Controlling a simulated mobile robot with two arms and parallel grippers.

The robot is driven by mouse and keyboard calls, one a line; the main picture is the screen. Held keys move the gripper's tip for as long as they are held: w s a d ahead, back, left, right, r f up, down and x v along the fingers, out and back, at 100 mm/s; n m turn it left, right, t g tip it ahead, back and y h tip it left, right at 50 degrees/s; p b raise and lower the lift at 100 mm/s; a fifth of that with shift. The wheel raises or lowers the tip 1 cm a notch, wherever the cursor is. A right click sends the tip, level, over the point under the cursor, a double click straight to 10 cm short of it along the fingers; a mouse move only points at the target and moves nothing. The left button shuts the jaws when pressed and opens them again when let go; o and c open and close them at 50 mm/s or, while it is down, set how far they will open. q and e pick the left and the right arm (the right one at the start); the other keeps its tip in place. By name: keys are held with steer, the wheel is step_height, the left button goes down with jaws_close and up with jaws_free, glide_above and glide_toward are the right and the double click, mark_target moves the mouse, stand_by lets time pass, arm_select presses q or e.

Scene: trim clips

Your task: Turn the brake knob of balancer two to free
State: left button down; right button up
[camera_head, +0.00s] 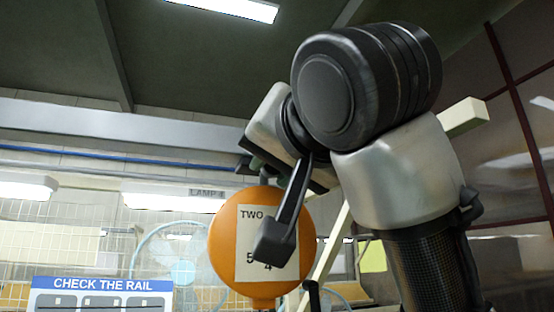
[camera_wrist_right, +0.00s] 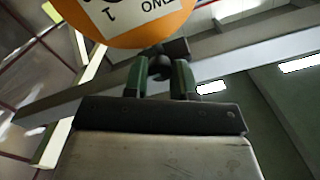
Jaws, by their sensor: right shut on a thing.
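An orange round balancer (camera_head: 222,240) labelled TWO hangs in the lower middle of the head view. A dark bar of my right arm covers part of its label. My right gripper (camera_head: 262,172) is at the balancer's top edge, its fingertips partly hidden. In the right wrist view, the green fingers of the right gripper (camera_wrist_right: 160,78) are shut on a small dark knob (camera_wrist_right: 160,64) just beside an orange body (camera_wrist_right: 150,38). The upside-down label there seems to read ONE. I cannot read the knob's setting. My left gripper is not in view.
A sign reading CHECK THE RAIL (camera_head: 102,284) stands at the lower left. A grey beam (camera_head: 100,122) crosses behind at the left, with a fan (camera_head: 172,265) beyond. A pale slanted bar (camera_head: 330,250) is right of the orange balancer.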

steer(key=shift+n, duration=0.3)
steer(key=n+b, duration=0.3)
steer(key=n, duration=1.3)
steer(key=shift+r+n+h, duration=0.15)
steer(key=shift+n+h, duration=0.15)
steer(key=shift+n, duration=0.1)
stand_by(0.5)
steer(key=o, duration=0.9)
steer(key=shift+s, duration=0.1)
